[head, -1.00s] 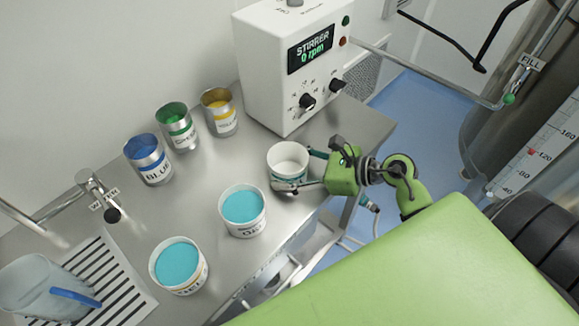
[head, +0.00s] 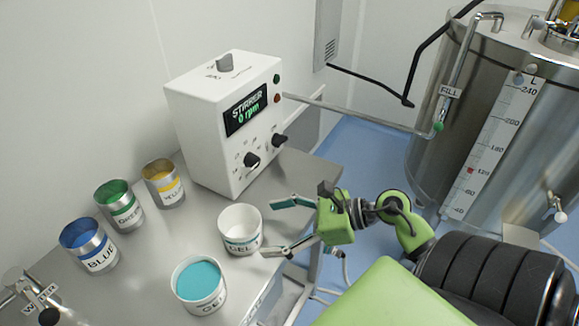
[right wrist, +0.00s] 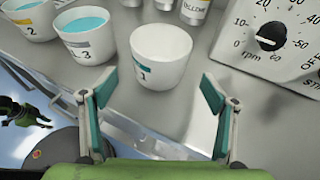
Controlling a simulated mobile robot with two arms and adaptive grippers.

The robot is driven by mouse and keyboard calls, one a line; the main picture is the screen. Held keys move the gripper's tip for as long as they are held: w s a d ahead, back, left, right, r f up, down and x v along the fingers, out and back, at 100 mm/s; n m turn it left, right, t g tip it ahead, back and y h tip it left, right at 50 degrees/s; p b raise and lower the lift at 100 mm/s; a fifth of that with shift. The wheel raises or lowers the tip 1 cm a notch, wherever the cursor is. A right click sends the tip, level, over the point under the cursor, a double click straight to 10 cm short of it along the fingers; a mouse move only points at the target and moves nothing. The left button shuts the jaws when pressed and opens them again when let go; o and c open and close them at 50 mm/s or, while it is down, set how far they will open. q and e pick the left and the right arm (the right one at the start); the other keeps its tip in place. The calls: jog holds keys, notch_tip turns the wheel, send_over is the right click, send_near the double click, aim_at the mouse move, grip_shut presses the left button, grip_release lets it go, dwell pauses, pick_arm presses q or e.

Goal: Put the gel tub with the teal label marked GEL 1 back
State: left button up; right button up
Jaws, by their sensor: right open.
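The gel tub with the teal label marked GEL 1 (head: 241,240) stands upright on the steel bench, in front of the stirrer unit. Its inside looks white and empty. It also shows in the right wrist view (right wrist: 160,50), with the "1" facing the gripper. My right gripper (head: 268,228) is open and empty, just right of the tub. In the right wrist view, its fingers (right wrist: 158,82) are spread wide and the tub stands beyond them, with a gap.
A tub of blue gel (head: 203,299) stands in front and left of GEL 1; the wrist view shows it marked 3 (right wrist: 88,45), beside a tub marked 2 (right wrist: 30,22). Blue (head: 100,262), green (head: 127,217) and yellow (head: 170,194) tins line the back. The stirrer (head: 190,120) stands behind.

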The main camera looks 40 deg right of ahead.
jog(key=shift+b+v, duration=0.3)
jog(key=shift+v, duration=1.75)
jog(key=shift+a+r, duration=0.1)
